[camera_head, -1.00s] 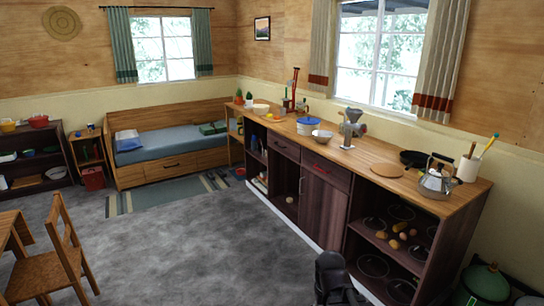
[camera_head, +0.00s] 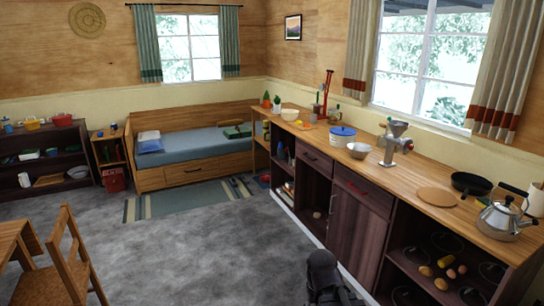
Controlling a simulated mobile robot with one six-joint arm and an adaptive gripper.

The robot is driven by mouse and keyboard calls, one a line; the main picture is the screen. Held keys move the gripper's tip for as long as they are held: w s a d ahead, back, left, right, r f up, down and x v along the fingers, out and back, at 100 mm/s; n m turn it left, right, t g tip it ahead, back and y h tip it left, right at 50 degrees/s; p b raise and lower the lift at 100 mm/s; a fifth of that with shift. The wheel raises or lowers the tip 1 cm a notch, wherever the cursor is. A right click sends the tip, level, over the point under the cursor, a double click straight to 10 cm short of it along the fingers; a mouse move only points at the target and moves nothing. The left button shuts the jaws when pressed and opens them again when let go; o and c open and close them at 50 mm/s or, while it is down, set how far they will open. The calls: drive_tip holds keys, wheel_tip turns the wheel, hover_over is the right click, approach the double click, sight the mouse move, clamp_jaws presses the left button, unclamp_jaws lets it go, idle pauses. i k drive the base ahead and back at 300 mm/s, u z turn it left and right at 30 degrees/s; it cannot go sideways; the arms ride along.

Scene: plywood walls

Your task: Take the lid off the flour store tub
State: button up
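A white tub with a blue lid (camera_head: 342,132) stands on the long wooden counter (camera_head: 425,180), near its middle. It looks like the flour store tub, but no label is readable. The lid sits on the tub. A dark part of my arm (camera_head: 325,275) shows at the bottom edge, on the floor side of the counter and well short of the tub. My gripper's fingertips cannot be made out.
A metal bowl (camera_head: 358,150) and a grinder (camera_head: 394,145) stand close to the tub on its right. A round board (camera_head: 437,196), pan (camera_head: 471,183) and kettle (camera_head: 502,219) are further right. A chair (camera_head: 65,262) stands at left; the grey floor (camera_head: 200,250) between is clear.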

sight(347, 131)
drive_tip(key=i, duration=1.7)
drive_tip(key=z, duration=0.45)
drive_tip(key=i, duration=1.7)
drive_tip(key=z, duration=0.3)
